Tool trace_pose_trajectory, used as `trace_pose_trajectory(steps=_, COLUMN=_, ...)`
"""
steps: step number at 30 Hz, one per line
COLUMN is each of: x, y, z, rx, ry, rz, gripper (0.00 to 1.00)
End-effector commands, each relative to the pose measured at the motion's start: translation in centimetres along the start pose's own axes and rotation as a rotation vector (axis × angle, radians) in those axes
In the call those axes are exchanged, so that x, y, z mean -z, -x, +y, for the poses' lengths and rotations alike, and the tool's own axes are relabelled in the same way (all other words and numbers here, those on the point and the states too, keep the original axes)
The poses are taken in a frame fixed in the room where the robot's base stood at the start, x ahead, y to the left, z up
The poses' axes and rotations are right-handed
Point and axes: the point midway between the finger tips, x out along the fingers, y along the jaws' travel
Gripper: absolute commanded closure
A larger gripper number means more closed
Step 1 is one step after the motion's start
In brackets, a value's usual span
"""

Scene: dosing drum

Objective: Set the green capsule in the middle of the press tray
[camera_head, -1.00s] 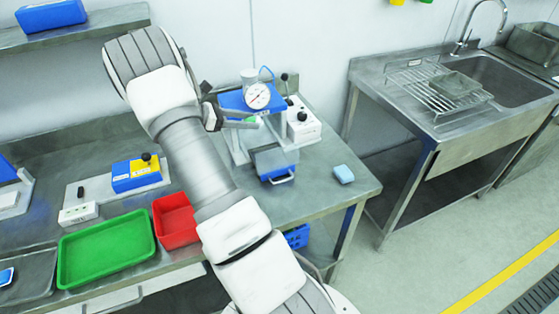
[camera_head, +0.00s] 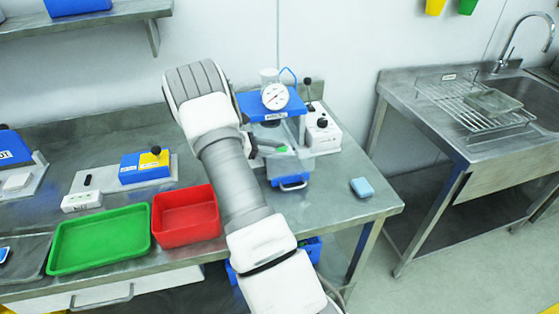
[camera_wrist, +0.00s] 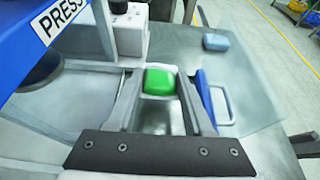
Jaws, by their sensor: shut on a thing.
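The green capsule (camera_head: 283,149) is between the fingers of my gripper (camera_head: 272,150). In the wrist view, the capsule (camera_wrist: 160,82) sits between the two fingertips (camera_wrist: 160,84), which are shut on it. The press (camera_head: 270,105) has a blue top and a round gauge. Its grey tray (camera_wrist: 162,118) is pulled out, with a blue front (camera_head: 290,183) and a handle. The capsule appears above the tray in the wrist view. I cannot tell how large the gap is. My arm hides part of the press's left side.
A light-blue block (camera_head: 361,187) lies on the bench to the right of the press. A control box with a lever (camera_head: 322,130) stands beside the press. A red bin (camera_head: 186,214) and a green tray (camera_head: 99,240) are at left. The bench between block and press is clear.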

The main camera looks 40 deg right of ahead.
Motion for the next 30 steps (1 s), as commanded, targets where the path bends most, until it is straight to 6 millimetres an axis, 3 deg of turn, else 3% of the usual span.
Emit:
trace_pose_trajectory(steps=9, x=3.4, y=-1.5, z=0.0, rx=0.001, ry=0.002, rz=0.000, gripper=1.00)
trace_pose_trajectory(steps=20, x=3.9, y=-1.6, z=0.0, rx=0.000, ry=0.000, rz=0.000, gripper=1.00)
trace_pose_trajectory(steps=21, x=3.8, y=-1.6, z=0.0, rx=0.000, ry=-0.001, rz=0.000, gripper=0.43)
trace_pose_trajectory(steps=25, x=3.7, y=-1.6, z=0.0, rx=0.000, ry=0.000, rz=0.000, gripper=0.20)
trace_pose_trajectory(steps=30, x=3.7, y=-1.6, z=0.0, rx=0.000, ry=0.000, rz=0.000, gripper=0.18)
